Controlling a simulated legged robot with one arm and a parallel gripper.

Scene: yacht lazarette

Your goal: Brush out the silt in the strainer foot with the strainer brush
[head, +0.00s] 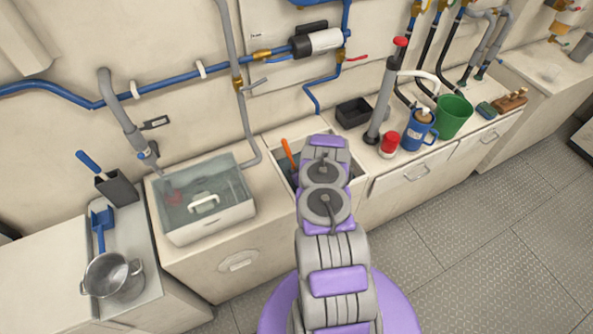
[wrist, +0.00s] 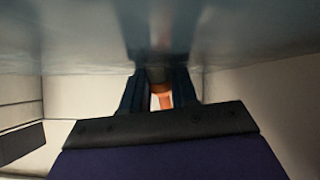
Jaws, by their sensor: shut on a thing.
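In the head view my arm reaches into an open well in the counter (head: 357,166), and its own links hide my gripper there. An orange handle (head: 288,154), likely the strainer brush's, slants up from the well's left side. In the wrist view my gripper (wrist: 160,92) is shut on an orange, rod-like thing (wrist: 164,101), seen between the dark fingers. It looks like the same handle; its far end is hidden. A glossy grey-blue surface (wrist: 75,45) fills the top of that view. I cannot make out the strainer foot or any silt.
A clear lidded tank (head: 172,222) with a hose stands left of the well. A metal pot (head: 113,277) and blue scoop (head: 102,220) are farther left. A grey upright tube (head: 382,103), red-capped jar (head: 389,143), blue jug (head: 418,128) and green bucket (head: 453,117) stand right.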

